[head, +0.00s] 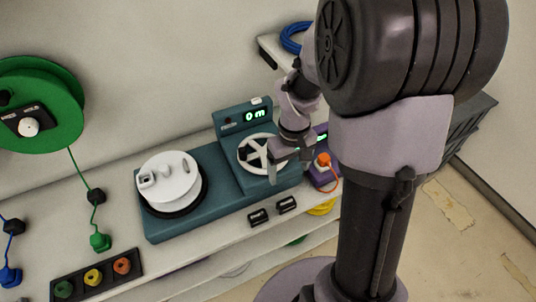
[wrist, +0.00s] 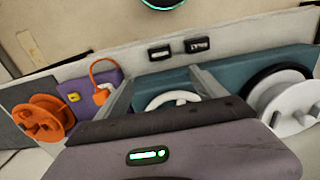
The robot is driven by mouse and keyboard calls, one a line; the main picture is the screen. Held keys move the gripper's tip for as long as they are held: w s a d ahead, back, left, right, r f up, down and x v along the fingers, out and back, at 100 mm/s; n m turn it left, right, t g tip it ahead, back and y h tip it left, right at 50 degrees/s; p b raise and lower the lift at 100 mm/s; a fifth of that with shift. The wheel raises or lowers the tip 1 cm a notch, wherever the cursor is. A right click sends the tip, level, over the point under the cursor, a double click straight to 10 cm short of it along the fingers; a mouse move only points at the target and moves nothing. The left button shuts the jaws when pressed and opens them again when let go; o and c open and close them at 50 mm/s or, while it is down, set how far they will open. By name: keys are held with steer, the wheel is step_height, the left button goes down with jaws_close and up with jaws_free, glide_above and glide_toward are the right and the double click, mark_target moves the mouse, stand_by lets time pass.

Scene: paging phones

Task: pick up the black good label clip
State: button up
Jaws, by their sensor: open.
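Two small black label clips lie side by side near the front edge of the bench. In the head view one is the left clip (head: 258,217) and the other the right clip (head: 286,204). In the wrist view they show as the left clip (wrist: 160,52) and the right clip (wrist: 197,44), both with small pale lettering. The lettering is too small to tell which one reads good. My gripper (head: 288,168) is open and empty above the teal machine, behind the clips. The wrist view shows my gripper's (wrist: 162,75) two fingers apart, with the clips beyond the tips.
The teal machine (head: 215,212) carries a white drum (head: 170,178), a spoked wheel and a green display (head: 256,115). A purple box with an orange plug (head: 323,159) stands right of my gripper. A tray of coloured plugs (head: 95,277) lies at front left. Bench space left of the clips is clear.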

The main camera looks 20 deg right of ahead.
steer(key=b, duration=0.5)
glide_toward(286, 202)
steer(key=f, duration=0.5)
steer(key=shift+w+a, duration=0.15)
steer(key=shift+w, duration=0.15)
steer(key=f+b, duration=0.2)
steer(key=f, duration=0.1)
steer(key=f+b, duration=0.1)
steer(key=f, duration=0.1)
steer(key=shift+s+d+f, duration=0.2)
steer(key=shift+s, duration=0.2)
steer(key=shift+r, duration=0.15)
steer(key=c, duration=1.4)
